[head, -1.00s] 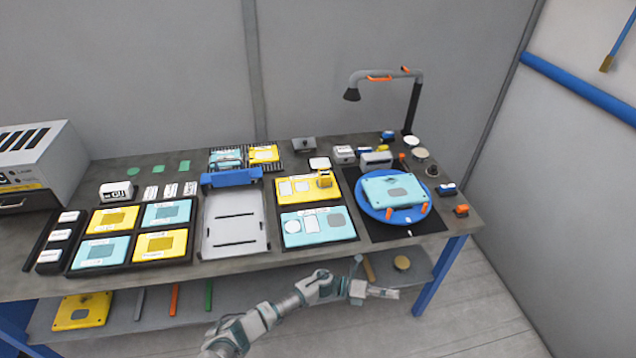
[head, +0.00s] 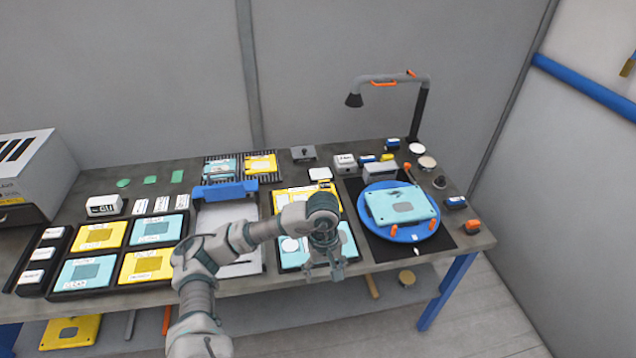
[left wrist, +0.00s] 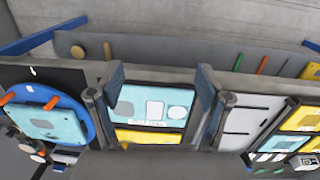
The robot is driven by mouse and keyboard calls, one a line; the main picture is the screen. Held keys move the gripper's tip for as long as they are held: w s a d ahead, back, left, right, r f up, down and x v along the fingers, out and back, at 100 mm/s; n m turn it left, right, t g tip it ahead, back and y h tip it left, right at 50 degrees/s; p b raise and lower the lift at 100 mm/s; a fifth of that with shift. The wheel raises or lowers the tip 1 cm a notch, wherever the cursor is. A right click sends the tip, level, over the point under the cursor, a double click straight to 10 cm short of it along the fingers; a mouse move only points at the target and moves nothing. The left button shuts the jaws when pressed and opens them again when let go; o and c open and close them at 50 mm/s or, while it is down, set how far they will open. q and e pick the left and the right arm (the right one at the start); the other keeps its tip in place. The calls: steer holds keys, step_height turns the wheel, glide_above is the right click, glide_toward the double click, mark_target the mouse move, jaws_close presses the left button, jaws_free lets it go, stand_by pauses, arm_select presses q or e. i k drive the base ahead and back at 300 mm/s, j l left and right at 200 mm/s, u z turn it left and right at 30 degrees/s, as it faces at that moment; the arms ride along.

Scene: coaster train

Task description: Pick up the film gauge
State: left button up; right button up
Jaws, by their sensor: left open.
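I cannot tell for sure which item is the film gauge. My left gripper (head: 326,272) is open and empty, pointing down over the front part of the turquoise panel (head: 347,250), near the bench's front edge. In the left wrist view its two fingers (left wrist: 160,95) stand apart, with the turquoise panel (left wrist: 155,108) and part of the yellow panel (left wrist: 150,136) between and beyond them. My right gripper is not in view.
A blue turntable (head: 375,228) with a turquoise plate (head: 402,204) stands at right, under a lamp arm (head: 385,80). Small boxes and discs crowd the back right. A grey tray (head: 215,217) and a dark tray of colored panels (head: 112,287) lie to the left.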

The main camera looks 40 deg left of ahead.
mark_target(323, 185)
steer(key=i+j, duration=0.4)
steer(key=j, duration=0.15)
steer(key=i+j, duration=0.85)
steer(key=j, duration=0.2)
